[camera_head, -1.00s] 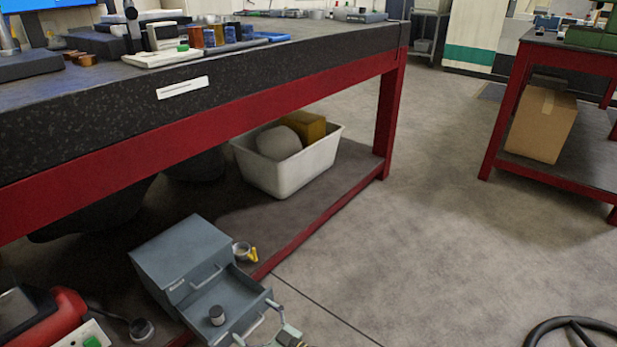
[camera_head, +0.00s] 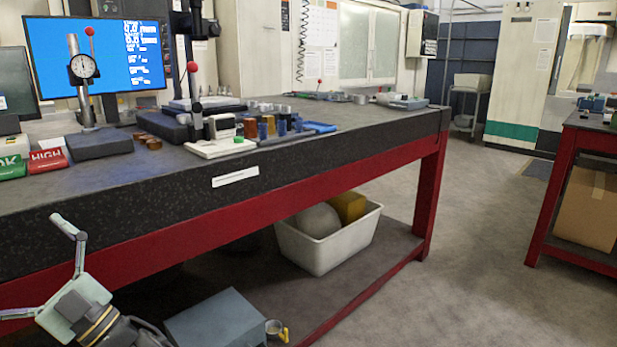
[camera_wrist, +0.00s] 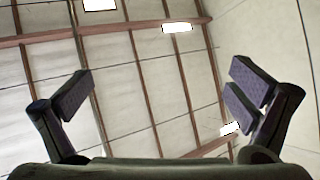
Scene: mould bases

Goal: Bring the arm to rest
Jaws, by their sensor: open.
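My gripper (camera_head: 40,268) is at the lower left of the head view, in front of the bench's red front rail. Its fingers are spread and nothing is between them. In the wrist view my gripper (camera_wrist: 160,95) shows its two fingers wide apart, facing the ceiling with its beams and lamps. Part of my arm runs out of the head view at the bottom edge.
The dark granite bench (camera_head: 110,205) carries a dial gauge (camera_head: 84,66), a monitor (camera_head: 125,55) and small blocks. On its lower shelf are a white bin (camera_head: 328,252) and a grey cabinet (camera_head: 215,322).

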